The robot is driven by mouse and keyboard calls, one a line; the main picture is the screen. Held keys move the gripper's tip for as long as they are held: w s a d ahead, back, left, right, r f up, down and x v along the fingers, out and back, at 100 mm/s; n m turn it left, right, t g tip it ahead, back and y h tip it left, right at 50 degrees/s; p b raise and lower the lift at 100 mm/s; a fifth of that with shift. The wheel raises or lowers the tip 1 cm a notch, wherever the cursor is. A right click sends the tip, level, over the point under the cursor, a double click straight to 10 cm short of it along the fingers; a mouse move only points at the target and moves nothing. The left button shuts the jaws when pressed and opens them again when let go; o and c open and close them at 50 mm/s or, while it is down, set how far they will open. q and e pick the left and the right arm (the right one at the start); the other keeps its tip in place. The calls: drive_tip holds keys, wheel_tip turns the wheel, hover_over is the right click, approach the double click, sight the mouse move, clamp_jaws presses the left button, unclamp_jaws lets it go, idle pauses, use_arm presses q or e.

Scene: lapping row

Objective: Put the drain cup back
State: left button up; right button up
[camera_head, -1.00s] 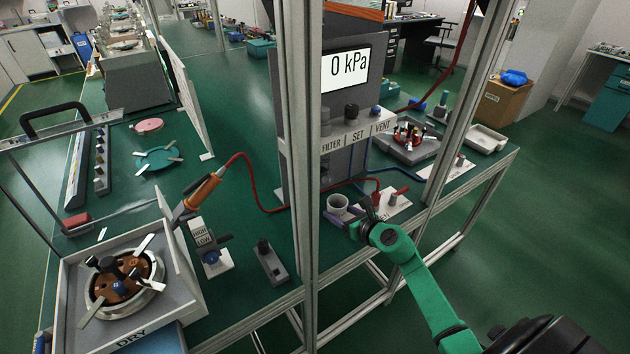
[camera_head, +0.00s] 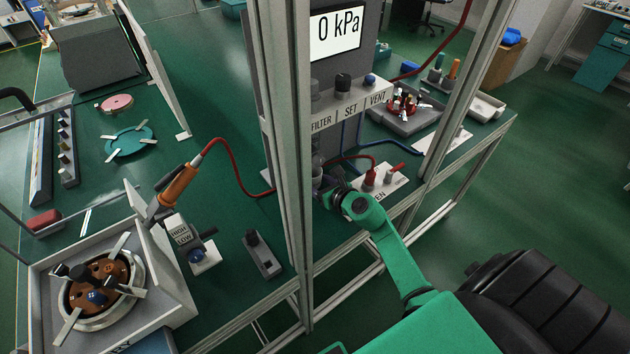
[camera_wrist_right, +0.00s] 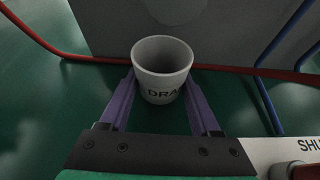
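The drain cup (camera_wrist_right: 162,85) is a pale grey, upright, open-topped cup with dark lettering, of which "DRA" shows in the right wrist view. My right gripper (camera_wrist_right: 162,92) has one purple finger against each side of it. In the head view the cup (camera_head: 317,160) is partly hidden by the frame post, below the FILTER label (camera_head: 321,123) of the grey pressure unit. My right gripper (camera_head: 328,186) is there, in front of the unit, also partly behind the post. My left gripper is not in view.
The frame post (camera_head: 288,200) stands just left of my right gripper. Red hose (camera_head: 350,158) and blue hose (camera_head: 352,130) run close by. A white plate (camera_head: 385,185) with red fittings lies to the right. The unit's display reads 0 kPa. A lapping machine (camera_head: 98,290) is at lower left.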

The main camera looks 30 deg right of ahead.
drive_tip(key=o, duration=0.4)
drive_tip(key=shift+w+f, duration=0.1)
drive_tip(key=shift+c, duration=0.2)
drive_tip(key=shift+d, duration=0.1)
drive_tip(key=shift+r, duration=0.35)
drive_tip(key=shift+s+r+p, duration=0.1)
drive_tip(key=shift+s+p, duration=0.2)
drive_tip(key=shift+s, duration=0.05)
drive_tip(key=v, duration=1.1)
drive_tip(key=shift+s+r, duration=0.1)
drive_tip(key=shift+s, duration=0.1)
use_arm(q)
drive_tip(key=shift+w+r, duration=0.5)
